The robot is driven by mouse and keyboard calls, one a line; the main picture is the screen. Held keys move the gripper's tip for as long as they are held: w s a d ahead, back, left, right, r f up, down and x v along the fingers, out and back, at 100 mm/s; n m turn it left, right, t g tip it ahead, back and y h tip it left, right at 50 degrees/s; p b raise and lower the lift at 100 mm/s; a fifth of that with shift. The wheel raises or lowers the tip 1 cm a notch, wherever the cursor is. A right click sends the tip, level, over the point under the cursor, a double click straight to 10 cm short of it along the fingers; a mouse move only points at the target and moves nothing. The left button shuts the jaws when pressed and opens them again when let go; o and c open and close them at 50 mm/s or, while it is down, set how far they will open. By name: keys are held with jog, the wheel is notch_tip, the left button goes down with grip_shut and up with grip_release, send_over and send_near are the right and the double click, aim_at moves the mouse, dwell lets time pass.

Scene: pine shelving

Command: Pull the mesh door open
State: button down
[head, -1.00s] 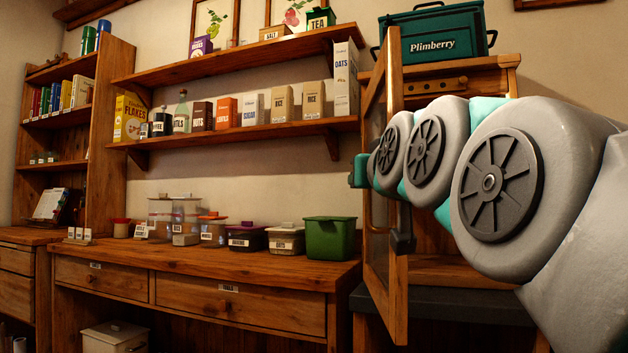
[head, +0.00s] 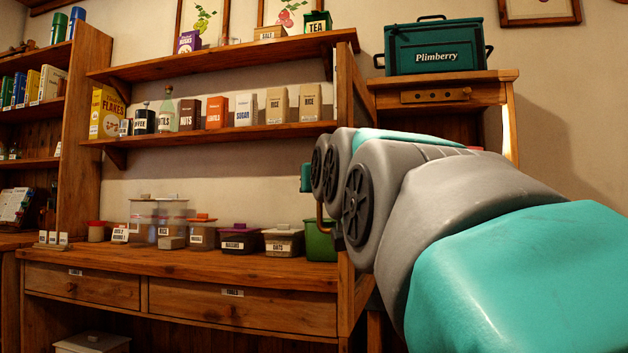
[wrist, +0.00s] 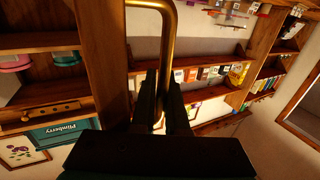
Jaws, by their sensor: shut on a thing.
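The mesh door (head: 352,285) stands swung out from the cabinet (head: 440,97), seen nearly edge-on in the head view; my arm hides its middle. In the wrist view its wooden frame (wrist: 104,60) runs top to bottom, left of the brass handle (wrist: 172,45). My gripper (wrist: 163,90) is shut on this handle, one dark finger on each side of the bar. In the head view my arm mostly hides the gripper, and a bit of the handle (head: 320,218) shows below it. Cabinet shelves with lidded containers (wrist: 65,58) show past the frame.
A green Plimberry box (head: 434,48) stands on the cabinet. Left of the door, a counter (head: 180,262) bears clear tubs and a green bin (head: 319,240). Wall shelves (head: 215,138) above hold packets and jars. The door's edge is close to the counter's right end.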

jog(key=shift+w+a+r, duration=0.1)
jog(key=shift+w+a, duration=0.25)
jog(key=shift+a, duration=0.1)
jog(key=c, duration=1.2)
grip_release()
jog(key=shift+r, duration=0.1)
jog(key=shift+d, duration=0.1)
